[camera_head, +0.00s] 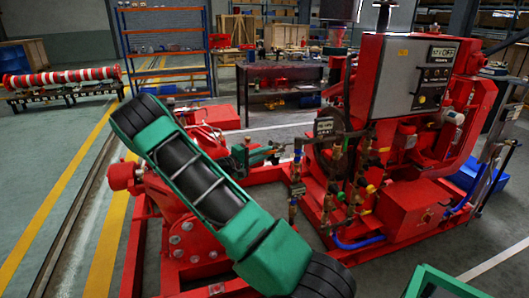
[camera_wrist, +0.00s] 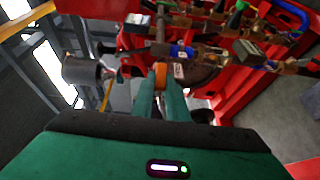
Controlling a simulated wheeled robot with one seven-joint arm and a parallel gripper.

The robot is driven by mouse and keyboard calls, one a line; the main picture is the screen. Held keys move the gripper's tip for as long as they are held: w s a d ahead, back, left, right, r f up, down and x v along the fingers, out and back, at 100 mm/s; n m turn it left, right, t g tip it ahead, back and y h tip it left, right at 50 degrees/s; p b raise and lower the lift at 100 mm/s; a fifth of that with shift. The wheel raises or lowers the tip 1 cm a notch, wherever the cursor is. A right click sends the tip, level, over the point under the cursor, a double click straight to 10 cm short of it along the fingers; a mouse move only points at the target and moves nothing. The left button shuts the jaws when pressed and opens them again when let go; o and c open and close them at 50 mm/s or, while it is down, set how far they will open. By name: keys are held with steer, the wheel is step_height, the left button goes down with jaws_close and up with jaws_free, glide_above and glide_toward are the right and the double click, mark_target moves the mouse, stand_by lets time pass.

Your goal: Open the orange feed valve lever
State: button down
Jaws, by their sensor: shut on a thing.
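The orange feed valve lever (camera_wrist: 160,72) shows in the middle of the wrist view, at the tips of my gripper. My gripper (camera_wrist: 160,91) has its two green fingers close together, with the orange lever pinched between them. In the head view my gripper (camera_head: 277,152) is partly seen beyond my green arm, reaching right toward the brass pipework. The lever is too small to make out there. In the wrist view, brass fittings and pipes (camera_wrist: 205,52) lie just beyond the fingertips.
A red pumpset with a grey control panel (camera_head: 405,75) stands right of the pipework. A grey cylinder (camera_wrist: 82,70) lies left of my fingers in the wrist view. Open floor lies left.

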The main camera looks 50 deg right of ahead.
steer(key=shift+s+a+f, duration=0.1)
steer(key=shift+a+f, duration=0.1)
steer(key=shift+f, duration=0.4)
steer(key=c, duration=1.7)
jaws_free()
steer(key=shift+r, duration=0.1)
steer(key=shift+c, duration=0.2)
steer(key=shift+h, duration=0.3)
steer(key=shift+r, duration=0.1)
steer(key=shift+a, duration=0.1)
steer(key=w+a, duration=0.1)
steer(key=a, duration=0.9)
steer(key=shift+w+a, duration=0.25)
steer(key=shift+s+d, duration=0.1)
